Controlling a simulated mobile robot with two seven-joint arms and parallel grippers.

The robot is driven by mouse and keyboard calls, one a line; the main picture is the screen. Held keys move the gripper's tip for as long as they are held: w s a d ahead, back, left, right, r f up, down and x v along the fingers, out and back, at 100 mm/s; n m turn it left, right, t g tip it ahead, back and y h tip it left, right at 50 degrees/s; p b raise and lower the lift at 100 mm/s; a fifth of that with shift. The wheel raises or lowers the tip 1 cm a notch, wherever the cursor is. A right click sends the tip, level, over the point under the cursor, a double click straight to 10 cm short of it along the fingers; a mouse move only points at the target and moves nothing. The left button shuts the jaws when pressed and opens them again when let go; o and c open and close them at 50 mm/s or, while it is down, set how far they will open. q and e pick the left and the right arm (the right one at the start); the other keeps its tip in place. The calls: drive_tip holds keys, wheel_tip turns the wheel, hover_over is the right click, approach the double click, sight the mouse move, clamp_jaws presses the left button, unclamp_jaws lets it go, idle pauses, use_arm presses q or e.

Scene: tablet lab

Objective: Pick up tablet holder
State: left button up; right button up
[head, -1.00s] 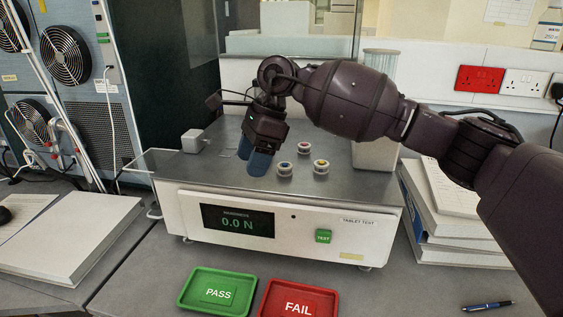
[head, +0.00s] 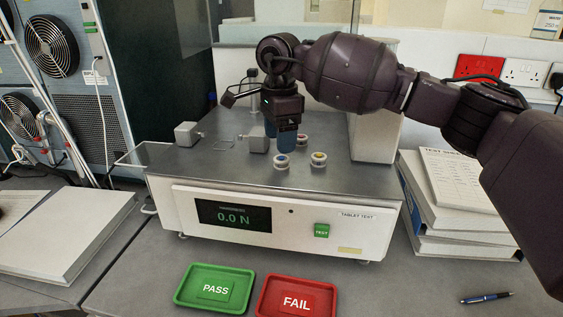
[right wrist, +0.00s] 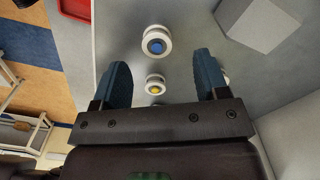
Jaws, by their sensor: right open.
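Small white round tablet holders stand on the grey top of the tablet tester. One has a blue centre (head: 282,160), one a yellow centre (head: 318,159) and one a red centre (head: 303,140). My right gripper (head: 280,145) points down with blue fingers, open and empty, just behind the blue-centred holder. In the right wrist view, the yellow-centred holder (right wrist: 155,84) appears between the fingers (right wrist: 160,65). The blue-centred holder (right wrist: 155,42) appears beyond the fingertips. A pale edge behind one finger is mostly hidden. My left gripper is out of view.
The tester (head: 300,221) reads 0.0 N and has a green TEST button. Grey blocks (head: 188,135) stand on its top, left of the gripper. A green PASS tray (head: 184,297) and red FAIL tray (head: 264,303) lie in front. Binders (head: 465,243) are at right.

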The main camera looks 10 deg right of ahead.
sight(282, 157)
drive_tip(key=shift+s+d+f+p, duration=0.15)
drive_tip(key=shift+f+p, duration=0.15)
drive_tip(key=shift+f, duration=2.05)
drive_tip(key=c, duration=1)
